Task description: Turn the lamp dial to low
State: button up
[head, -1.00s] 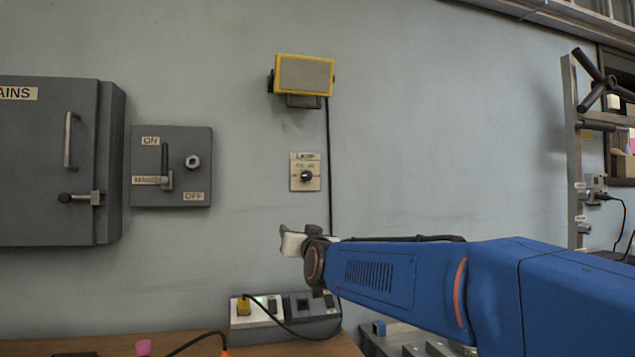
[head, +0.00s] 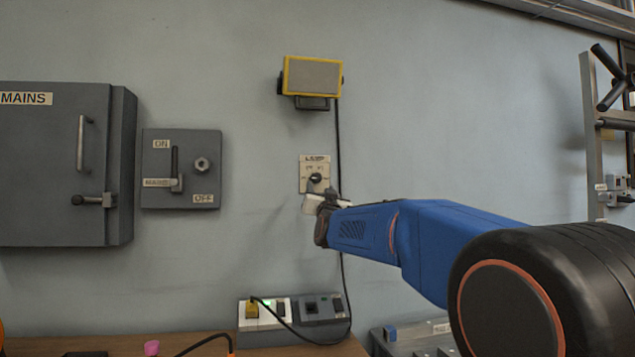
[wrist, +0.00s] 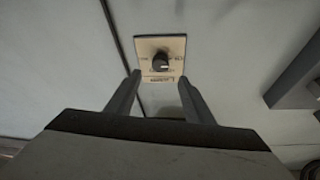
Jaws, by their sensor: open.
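The lamp dial is a small black knob (head: 316,178) on a cream plate labelled LAMP (head: 314,160), fixed to the wall below a yellow-framed lamp (head: 312,76). In the wrist view the knob (wrist: 160,61) has a pale pointer mark and sits on its plate (wrist: 172,43) just beyond my fingertips. The small lettering around the knob is too blurred to read surely. My gripper (head: 322,200) is just below the knob in the head view. In the wrist view my gripper (wrist: 161,82) is open, its fingers spread either side of the knob's line, with nothing between them.
A grey mains switch box (head: 181,170) and a MAINS cabinet (head: 60,165) are on the wall to the left. A black cable (head: 338,130) runs down beside the dial plate. A power strip (head: 293,318) stands on the wooden bench (head: 210,345) below.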

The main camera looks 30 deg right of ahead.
aim_at(316, 178)
jog(key=x, duration=0.8)
jog(key=shift+w+d+r, duration=0.1)
jog(key=shift+w, duration=0.2)
jog(key=c, duration=1)
